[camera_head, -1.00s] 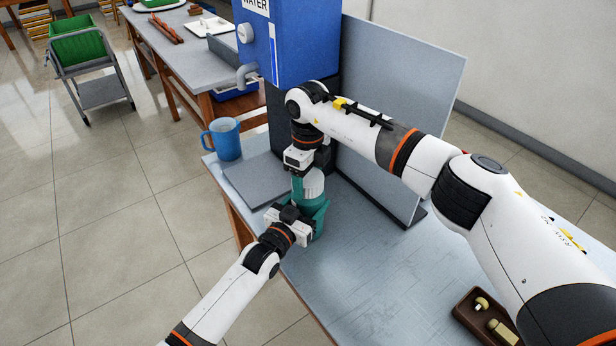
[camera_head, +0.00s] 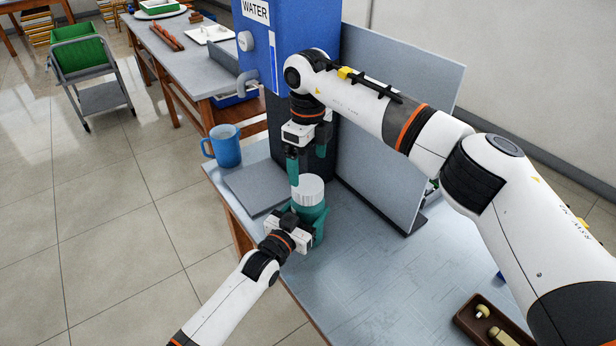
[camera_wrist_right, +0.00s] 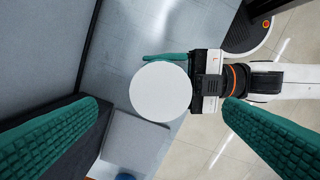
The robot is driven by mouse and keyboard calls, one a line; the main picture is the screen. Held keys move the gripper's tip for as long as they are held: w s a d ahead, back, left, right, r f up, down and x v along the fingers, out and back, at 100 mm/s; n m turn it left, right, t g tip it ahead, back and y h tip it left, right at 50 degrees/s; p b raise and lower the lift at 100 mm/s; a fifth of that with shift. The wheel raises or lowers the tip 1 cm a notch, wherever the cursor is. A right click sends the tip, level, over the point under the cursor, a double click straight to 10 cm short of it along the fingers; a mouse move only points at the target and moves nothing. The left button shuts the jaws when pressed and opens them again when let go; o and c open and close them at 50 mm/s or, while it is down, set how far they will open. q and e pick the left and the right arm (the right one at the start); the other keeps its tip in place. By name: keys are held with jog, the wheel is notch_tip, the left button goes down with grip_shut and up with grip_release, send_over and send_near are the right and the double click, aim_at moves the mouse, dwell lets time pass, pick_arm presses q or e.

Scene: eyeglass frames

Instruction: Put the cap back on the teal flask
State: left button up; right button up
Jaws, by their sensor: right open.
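The teal flask (camera_head: 313,214) stands upright near the table's left edge. The ribbed white cap (camera_head: 308,190) sits on top of it and looks level; the thread is hidden. In the right wrist view the cap (camera_wrist_right: 160,92) is a plain white disc covering the flask. My left gripper (camera_head: 304,222) is shut around the flask's body from the front left. My right gripper (camera_head: 307,168) is open and empty just above the cap, pointing down. Its teal fingers stand apart on either side of the cap in the wrist view (camera_wrist_right: 163,108).
A blue mug (camera_head: 226,146) stands at the table's back left, beside a flat grey slab (camera_head: 256,187). The blue water dispenser (camera_head: 310,45) and an upright grey panel (camera_head: 400,130) stand behind. A brown tray (camera_head: 468,322) lies front right. The middle tabletop is clear.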

jog(key=shift+r, duration=2.4)
pick_arm(q)
jog(key=o, duration=2)
jog(key=shift+c, duration=0.2)
jog(key=v, duration=1.2)
jog(key=shift+b, duration=0.35)
pick_arm(e)
jog(key=shift+f, duration=0.4)
pick_arm(q)
jog(key=shift+a+f, duration=0.1)
jog(key=shift+f, duration=0.05)
